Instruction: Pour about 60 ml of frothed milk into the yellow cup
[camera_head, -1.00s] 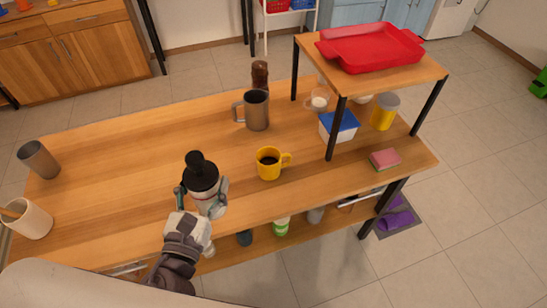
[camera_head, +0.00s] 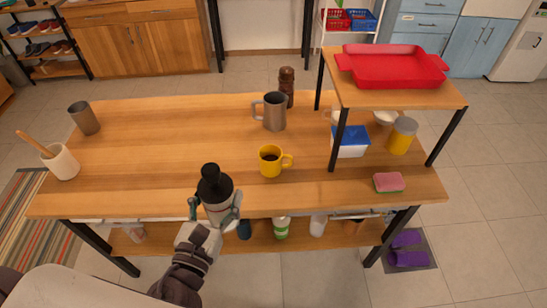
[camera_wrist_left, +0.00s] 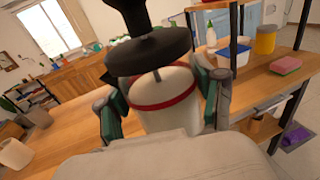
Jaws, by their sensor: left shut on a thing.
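The yellow cup (camera_head: 271,168) stands upright on the wooden table, with dark liquid in it and its handle to the right. My left gripper (camera_head: 215,208) is shut around a pale cylindrical vessel (camera_head: 218,211) with a black lid and knob, at the table's front edge, left of and nearer than the cup. In the left wrist view the vessel (camera_wrist_left: 168,108) stands between the fingers (camera_wrist_left: 162,100), with a red band and a thin rod through its raised-looking black lid. Its contents are hidden. The cup cannot be made out there. My right gripper is not in view.
A grey metal mug (camera_head: 274,113) and a brown grinder (camera_head: 287,88) stand behind the cup. A raised shelf with a red tray (camera_head: 390,66) is at right, above a blue-lidded box (camera_head: 350,143) and yellow container (camera_head: 402,137). A sponge (camera_head: 389,183) lies at front right. The left-middle tabletop is clear.

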